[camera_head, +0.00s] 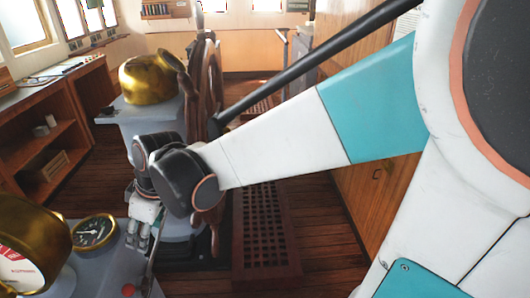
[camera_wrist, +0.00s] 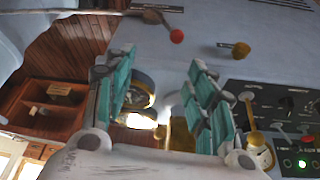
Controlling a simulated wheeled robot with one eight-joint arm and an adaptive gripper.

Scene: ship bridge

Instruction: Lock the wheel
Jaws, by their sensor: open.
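The wooden ship's wheel (camera_head: 210,80) stands upright, edge-on, behind the grey console in the head view; my arm hides its lower part. My gripper (camera_head: 143,240) is low in front of the wheel, above the near grey console. In the wrist view my gripper (camera_wrist: 160,68) has its two teal-padded fingers spread, with nothing held between them. A red knob (camera_wrist: 176,36) on a thin rod is beyond the fingertips, apart from them. A red knob also shows at the bottom of the head view (camera_head: 128,290). I cannot tell which part locks the wheel.
A floor grating (camera_head: 265,235) lies right.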

